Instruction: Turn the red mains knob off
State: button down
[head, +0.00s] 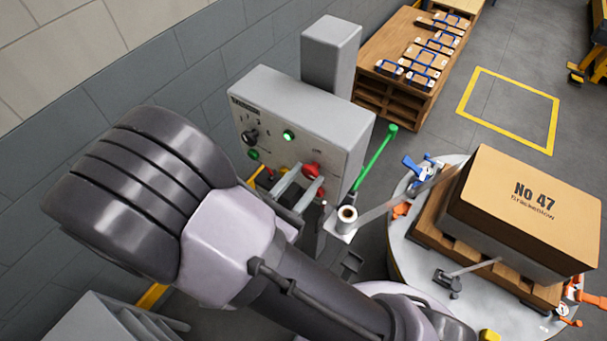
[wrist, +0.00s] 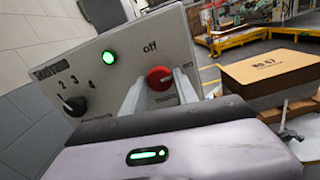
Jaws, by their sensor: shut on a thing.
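The red mains knob (head: 312,170) is on the front of a grey control box (head: 345,140). My gripper (head: 303,179) reaches the panel, with one pale finger on each side of the knob. In the wrist view my gripper (wrist: 158,84) is shut on the knob. The fingers cover part of the knob's sides, and I cannot tell exactly where it points.
A black numbered selector (wrist: 74,106) and a lit green lamp (wrist: 109,58) are on the same panel, left of the knob. A green lever (head: 376,160) sticks out at the box's right. A round table (head: 400,235) with a carton (head: 525,210) on a pallet stands right.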

jog(key=n+p, duration=0.1)
jog(key=p, duration=0.1)
jog(key=n+p, duration=0.2)
jog(key=p, duration=0.1)
jog(key=shift+r, duration=0.35)
jog(key=n+p, duration=0.4)
jog(key=n, duration=0.1)
jog(key=shift+f+p, duration=0.1)
jog(key=shift+p, duration=0.2)
jog(key=n+p, duration=0.2)
jog(key=n, duration=0.2)
jog(key=shift+f+p, duration=0.1)
jog(key=shift+p, duration=0.3)
jog(key=shift+f+n+p, duration=0.15)
jog(key=shift+n+p, duration=0.7)
jog(key=shift+n, duration=1.65)
jog(key=c, duration=0.9)
grip_release()
jog(key=shift+c, duration=0.2)
